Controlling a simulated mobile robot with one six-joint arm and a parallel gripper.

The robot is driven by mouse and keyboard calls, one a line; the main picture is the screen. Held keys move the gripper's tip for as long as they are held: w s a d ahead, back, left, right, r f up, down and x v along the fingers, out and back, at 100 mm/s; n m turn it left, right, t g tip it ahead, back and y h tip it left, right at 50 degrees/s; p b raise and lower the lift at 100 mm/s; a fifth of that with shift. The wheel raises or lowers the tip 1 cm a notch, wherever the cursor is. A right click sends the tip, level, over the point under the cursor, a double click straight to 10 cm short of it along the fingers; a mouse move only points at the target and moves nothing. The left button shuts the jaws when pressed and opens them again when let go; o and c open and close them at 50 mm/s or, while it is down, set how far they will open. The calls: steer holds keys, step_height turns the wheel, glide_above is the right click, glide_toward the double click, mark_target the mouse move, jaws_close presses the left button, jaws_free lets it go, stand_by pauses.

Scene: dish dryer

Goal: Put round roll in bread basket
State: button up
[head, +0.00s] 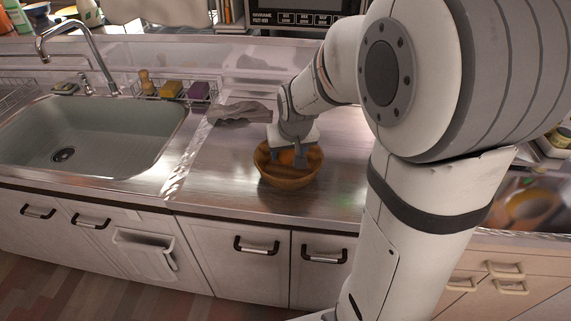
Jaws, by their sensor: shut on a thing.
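The bread basket (289,183) is a round brown bowl on the steel counter, right of the sink. My gripper (288,160) points down into the top of the basket, its fingers at or inside the rim. It is shut on an orange-brown round roll (287,156), which shows only in part between the fingers. Whether the roll touches the basket's bottom is hidden. Darker brown shapes show inside the basket, too small to name.
A grey cloth (238,111) lies on the counter behind the basket. The sink (85,135) with its tap (80,50) is at the left. A wire rack with sponges (171,89) stands behind. The counter left of the basket is clear.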

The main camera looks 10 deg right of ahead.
mark_target(289, 163)
steer(key=shift+f, duration=1.85)
steer(key=shift+f+b, duration=0.1)
steer(key=shift+b, duration=0.2)
steer(key=shift+f, duration=0.15)
steer(key=o, duration=1)
steer(key=shift+o, duration=0.2)
